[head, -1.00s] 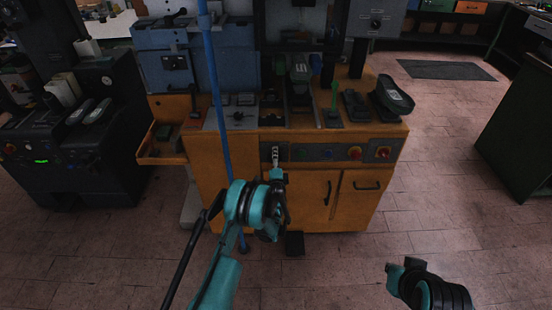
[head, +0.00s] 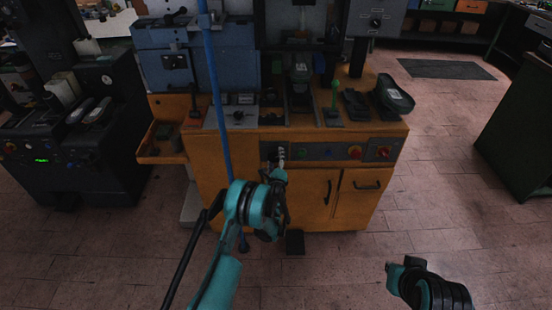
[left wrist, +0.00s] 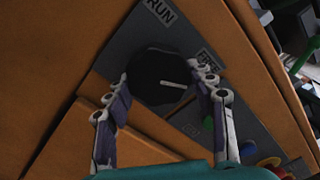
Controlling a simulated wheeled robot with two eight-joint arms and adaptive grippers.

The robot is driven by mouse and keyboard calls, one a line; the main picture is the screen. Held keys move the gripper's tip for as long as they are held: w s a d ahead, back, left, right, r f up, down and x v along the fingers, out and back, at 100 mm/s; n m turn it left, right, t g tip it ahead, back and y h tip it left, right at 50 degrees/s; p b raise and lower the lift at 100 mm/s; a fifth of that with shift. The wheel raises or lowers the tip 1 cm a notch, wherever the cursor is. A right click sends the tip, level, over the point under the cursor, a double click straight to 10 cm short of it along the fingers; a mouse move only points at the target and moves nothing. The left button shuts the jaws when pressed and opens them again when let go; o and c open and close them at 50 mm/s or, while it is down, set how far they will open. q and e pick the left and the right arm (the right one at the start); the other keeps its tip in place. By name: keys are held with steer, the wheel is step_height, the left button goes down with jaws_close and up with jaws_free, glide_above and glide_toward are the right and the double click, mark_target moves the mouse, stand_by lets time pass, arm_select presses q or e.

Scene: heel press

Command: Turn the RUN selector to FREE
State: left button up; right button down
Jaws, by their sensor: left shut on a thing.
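The selector is a round black knob (left wrist: 157,76) with a white pointer line, on a grey plate in the left wrist view. A RUN label (left wrist: 160,11) is at the plate's top. A partly hidden label, likely FREE (left wrist: 207,58), is to the right. The pointer line points right and slightly down, away from RUN. My left gripper (left wrist: 165,78) is shut on the knob, one finger on each side. In the head view, my left gripper (head: 280,157) is at the left end of the grey control strip, covering the knob. Only part of my right arm shows, at bottom right.
The orange cabinet (head: 298,197) carries the strip, with green, blue, yellow and red controls (head: 355,152) right of the knob. A blue upright pole (head: 222,120) stands close left of my left gripper. The tiled floor right of the cabinet is mostly clear.

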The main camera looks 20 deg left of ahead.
stand_by(0.5)
arm_select(q)
steer(key=o, duration=1.2)
steer(key=shift+c, duration=0.2)
